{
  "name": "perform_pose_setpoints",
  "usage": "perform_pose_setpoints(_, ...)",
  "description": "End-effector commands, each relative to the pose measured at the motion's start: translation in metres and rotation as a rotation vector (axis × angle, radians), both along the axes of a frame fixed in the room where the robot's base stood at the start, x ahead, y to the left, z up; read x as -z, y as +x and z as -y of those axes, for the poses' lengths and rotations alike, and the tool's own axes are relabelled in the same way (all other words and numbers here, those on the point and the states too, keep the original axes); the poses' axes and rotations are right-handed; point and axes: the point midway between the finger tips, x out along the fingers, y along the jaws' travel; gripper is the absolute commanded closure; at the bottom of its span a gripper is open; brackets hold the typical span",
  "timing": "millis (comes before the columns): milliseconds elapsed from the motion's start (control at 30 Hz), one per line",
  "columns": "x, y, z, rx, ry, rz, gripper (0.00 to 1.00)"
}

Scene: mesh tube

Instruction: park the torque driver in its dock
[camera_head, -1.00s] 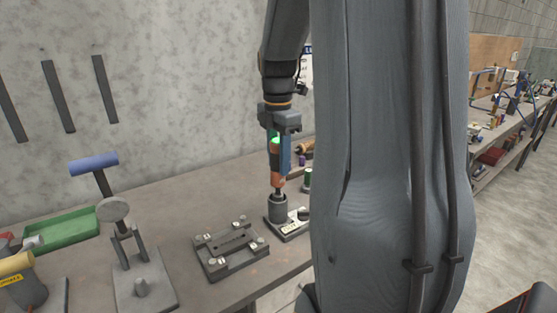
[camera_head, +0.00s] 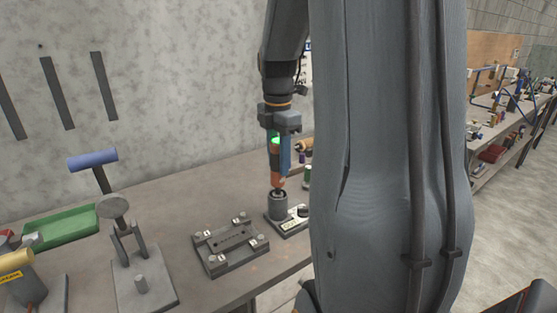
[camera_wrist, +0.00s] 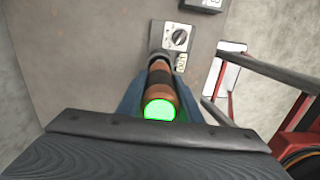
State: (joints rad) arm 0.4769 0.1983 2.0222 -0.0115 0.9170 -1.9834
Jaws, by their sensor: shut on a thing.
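The torque driver (camera_head: 277,176) is an orange-brown tool with a green top and a dark band. It stands about upright in my gripper (camera_head: 280,150), whose blue fingers are shut on it. Its lower end is at the mouth of the dark cylindrical dock (camera_head: 278,204), and its shaft is hidden inside. In the wrist view the driver (camera_wrist: 161,84) lies between the fingers, green end towards the camera, with the dock's base plate and dial (camera_wrist: 178,38) beyond it. How deep the tip sits cannot be told.
A dark fixture plate (camera_head: 231,246) with corner posts lies left of the dock. A stand with a hammer-like tool (camera_head: 140,265) and a green tray (camera_head: 68,227) are further left. A small green cylinder (camera_head: 307,177) stands close behind the dock at right. The bench front edge is near.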

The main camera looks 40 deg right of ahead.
Motion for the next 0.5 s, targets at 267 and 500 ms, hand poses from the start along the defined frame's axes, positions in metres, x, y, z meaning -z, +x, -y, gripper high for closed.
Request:
perform_pose_setpoints(267,0.0024,0.0004,0.0002,0.0,-0.001,0.001,1.0)
perform_pose_setpoints(500,0.0048,0.0004,0.0003,0.0,-0.001,0.001,1.0)
